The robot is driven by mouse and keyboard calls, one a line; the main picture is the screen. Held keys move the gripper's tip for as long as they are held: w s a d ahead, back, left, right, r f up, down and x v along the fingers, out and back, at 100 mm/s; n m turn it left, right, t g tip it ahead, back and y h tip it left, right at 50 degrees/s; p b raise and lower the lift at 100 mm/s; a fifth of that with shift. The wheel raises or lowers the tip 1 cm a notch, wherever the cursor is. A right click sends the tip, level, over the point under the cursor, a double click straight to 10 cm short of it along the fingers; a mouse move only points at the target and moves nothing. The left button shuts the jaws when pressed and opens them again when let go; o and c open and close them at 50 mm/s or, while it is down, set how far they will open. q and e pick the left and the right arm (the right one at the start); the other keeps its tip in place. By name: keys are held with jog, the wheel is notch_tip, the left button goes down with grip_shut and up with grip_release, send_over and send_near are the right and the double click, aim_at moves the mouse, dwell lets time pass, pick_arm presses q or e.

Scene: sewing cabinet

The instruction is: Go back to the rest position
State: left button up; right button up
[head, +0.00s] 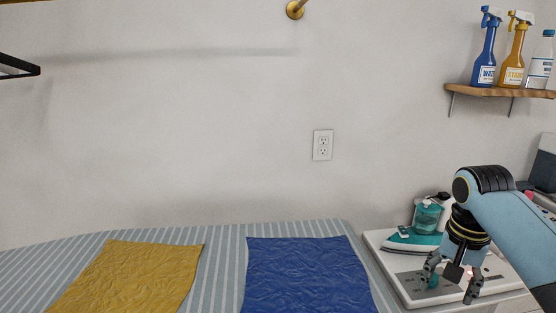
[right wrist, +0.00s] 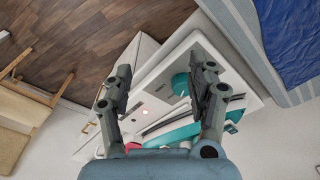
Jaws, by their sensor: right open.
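My right gripper (head: 452,277) is open and empty above the front part of a white ironing station (head: 400,284) at the right of the head view. In the right wrist view the open fingers (right wrist: 160,85) spread over the same white station (right wrist: 187,62). A teal iron (head: 412,240) stands at the back left of the station, left of my gripper and apart from it. Teal parts also show below the fingers in the right wrist view (right wrist: 170,133). My left gripper is not in view.
A striped ironing board (head: 223,250) holds a yellow cloth (head: 135,275) and a crumpled blue cloth (head: 305,275). A wooden shelf (head: 490,91) on the wall carries a blue spray bottle (head: 485,55), an orange one (head: 514,58) and a clear bottle (head: 540,65). A wooden chair (right wrist: 35,105) stands on the floor.

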jog(key=s+a+r+n+t, duration=0.1)
jog(key=s+a+n, duration=0.15)
jog(key=s, duration=0.65)
jog(key=s+a+r+n+t, duration=0.15)
jog(key=s+n, duration=0.25)
jog(key=s, duration=0.5)
jog(key=s+a+r+n, duration=0.1)
jog(key=s+a+n, duration=0.15)
jog(key=s, duration=0.65)
notch_tip(320, 180, down, 35)
jog(key=s+d+g+b, duration=0.1)
jog(key=s+d+b, duration=0.2)
jog(key=b, duration=0.5)
jog(key=s+f+g+b, duration=0.1)
jog(key=s+f+b, duration=0.4)
jog(key=s+f, duration=1.2)
notch_tip(320, 180, down, 3)
jog(key=shift+s+d+f, duration=0.1)
jog(key=shift+s+d, duration=0.2)
jog(key=shift+g, duration=0.35)
